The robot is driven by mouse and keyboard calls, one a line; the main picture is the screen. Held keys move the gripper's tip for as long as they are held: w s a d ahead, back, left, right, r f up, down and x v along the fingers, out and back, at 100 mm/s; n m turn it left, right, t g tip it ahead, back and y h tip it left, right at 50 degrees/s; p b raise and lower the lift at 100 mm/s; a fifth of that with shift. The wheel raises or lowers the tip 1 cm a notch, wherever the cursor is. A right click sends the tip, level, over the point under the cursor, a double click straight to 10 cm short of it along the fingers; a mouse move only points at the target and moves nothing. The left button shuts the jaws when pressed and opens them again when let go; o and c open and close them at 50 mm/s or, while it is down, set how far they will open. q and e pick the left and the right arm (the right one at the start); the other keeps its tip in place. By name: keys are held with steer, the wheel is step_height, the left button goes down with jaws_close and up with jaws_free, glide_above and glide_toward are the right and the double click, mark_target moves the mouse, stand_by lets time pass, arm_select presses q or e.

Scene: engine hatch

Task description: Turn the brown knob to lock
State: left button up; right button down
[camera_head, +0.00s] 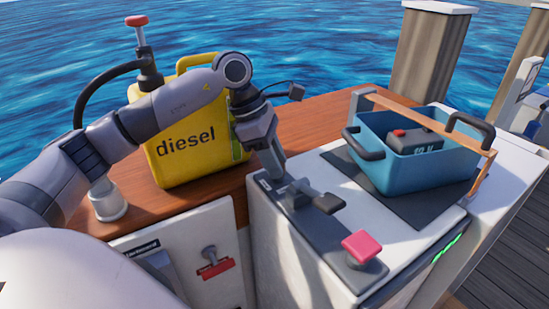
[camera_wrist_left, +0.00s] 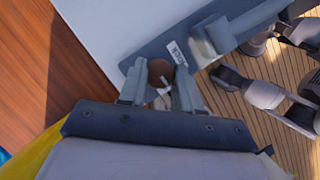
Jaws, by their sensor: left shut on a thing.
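The brown knob (camera_wrist_left: 160,72) shows as a round brown top between the fingers in the left wrist view, near a small white label on a dark panel strip. My left gripper (camera_wrist_left: 160,84) is shut on the knob, with a finger on either side of it. In the head view my left gripper (camera_head: 276,172) reaches down to the dark panel (camera_head: 318,229) on the white hatch box, at its far left end. The knob is hidden there behind the fingers. My right gripper is not in view.
Beside my arm stands a yellow diesel can (camera_head: 190,155) on the wooden top. The panel also carries a black lever (camera_head: 328,203) and a red button (camera_head: 363,246). A blue crate (camera_head: 420,165) holding a battery stands to the right. A red handle (camera_head: 215,268) is on the front.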

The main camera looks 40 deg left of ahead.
arm_select(q)
steer(key=n+t, duration=0.1)
steer(key=n, duration=0.2)
steer(key=shift+s+d+n+y, duration=0.1)
steer(key=shift+n+y, duration=0.2)
steer(key=n, duration=0.2)
steer(key=n+t+y, duration=0.1)
steer(key=n, duration=0.1)
steer(key=shift+d+n+y, duration=0.1)
steer(key=shift+n+y, duration=0.2)
steer(key=n, duration=0.2)
steer(key=n+y, duration=0.1)
steer(key=n, duration=0.1)
steer(key=shift+d+t+y+b, duration=0.15)
steer(key=shift+t+y+b, duration=0.15)
steer(key=shift+t+b, duration=0.1)
steer(key=shift+n+y, duration=0.9)
steer(key=shift+n, duration=1.6)
steer(key=o, duration=1)
steer(key=shift+o, duration=0.2)
